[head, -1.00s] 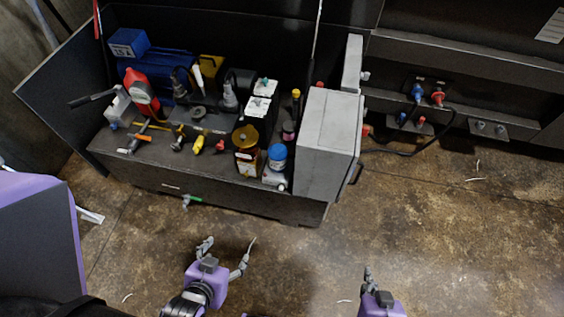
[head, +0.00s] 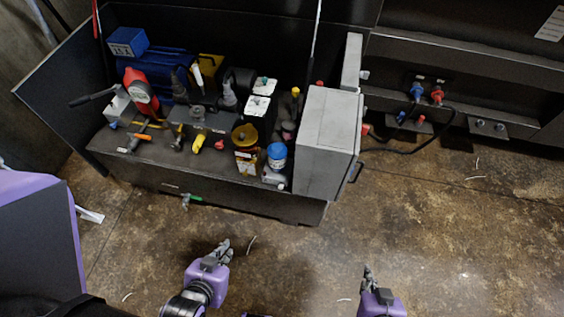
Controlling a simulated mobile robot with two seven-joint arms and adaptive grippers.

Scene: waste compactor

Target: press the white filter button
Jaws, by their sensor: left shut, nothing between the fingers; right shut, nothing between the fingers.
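The machine bench (head: 240,198) holds the hydraulic unit. A dark amber cylinder (head: 245,136) stands near its front, with a blue-capped container (head: 277,155) to its right. White blocks with small green marks (head: 258,106) stand behind them. I cannot tell which small part is the white filter button. My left gripper (head: 223,248) is shut and empty, over the floor in front of the bench and well apart from it. My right gripper (head: 367,272) is shut and empty, lower right, also away from the bench.
A large grey box (head: 328,145) stands on the bench's right end. A green-handled tap (head: 192,198) sticks out in front. The floor (head: 430,240) at right is clear.

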